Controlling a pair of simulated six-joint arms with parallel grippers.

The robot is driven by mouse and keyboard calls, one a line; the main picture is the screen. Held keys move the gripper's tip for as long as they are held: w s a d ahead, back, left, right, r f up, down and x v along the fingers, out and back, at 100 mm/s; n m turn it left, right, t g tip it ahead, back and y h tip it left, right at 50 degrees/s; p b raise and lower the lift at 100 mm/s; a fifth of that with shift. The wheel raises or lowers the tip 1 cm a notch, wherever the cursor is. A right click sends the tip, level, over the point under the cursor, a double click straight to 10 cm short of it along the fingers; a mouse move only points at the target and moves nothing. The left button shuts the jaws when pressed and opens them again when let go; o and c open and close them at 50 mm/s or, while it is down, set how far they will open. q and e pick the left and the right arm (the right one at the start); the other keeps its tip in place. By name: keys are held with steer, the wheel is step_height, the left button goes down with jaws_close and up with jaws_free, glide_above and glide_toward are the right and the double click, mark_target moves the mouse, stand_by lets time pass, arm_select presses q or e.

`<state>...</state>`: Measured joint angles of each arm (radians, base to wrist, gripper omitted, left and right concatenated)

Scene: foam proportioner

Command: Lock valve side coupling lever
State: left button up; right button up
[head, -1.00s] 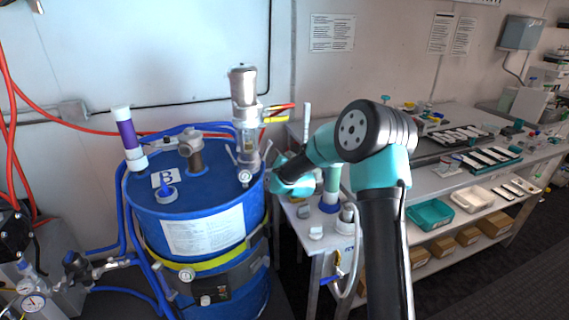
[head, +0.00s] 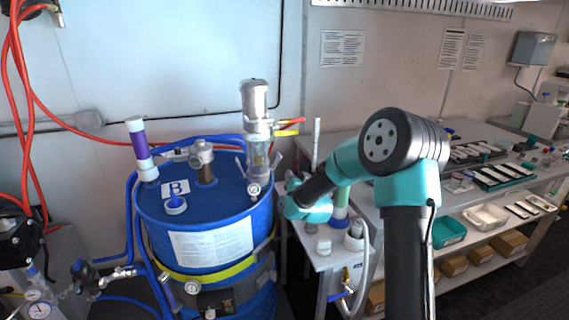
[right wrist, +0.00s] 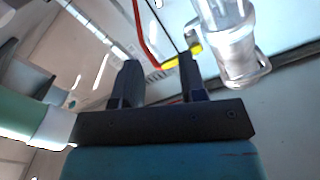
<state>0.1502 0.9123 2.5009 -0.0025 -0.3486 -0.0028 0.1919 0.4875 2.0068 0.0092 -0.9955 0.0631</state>
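A blue drum marked B (head: 160,225) carries an upright pump with a clear section (head: 258,155) near its right edge; the pump's clear part also shows in the right wrist view (right wrist: 232,40). In the right wrist view a red bar (right wrist: 143,35) and a yellow end (right wrist: 184,57) show beyond the fingers. My right gripper (right wrist: 158,78) has its fingers apart, with nothing clearly held. My left gripper is not in view.
A purple-banded cylinder (head: 140,145) and a metal fitting (head: 202,160) stand on the drum lid. Red hoses (head: 28,110) hang on the left wall.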

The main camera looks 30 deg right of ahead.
mark_target(281, 157)
steer(key=shift+w, duration=0.1)
steer(key=x, duration=1.7)
steer(key=shift+w, duration=0.15)
jaws_close()
stand_by(0.3)
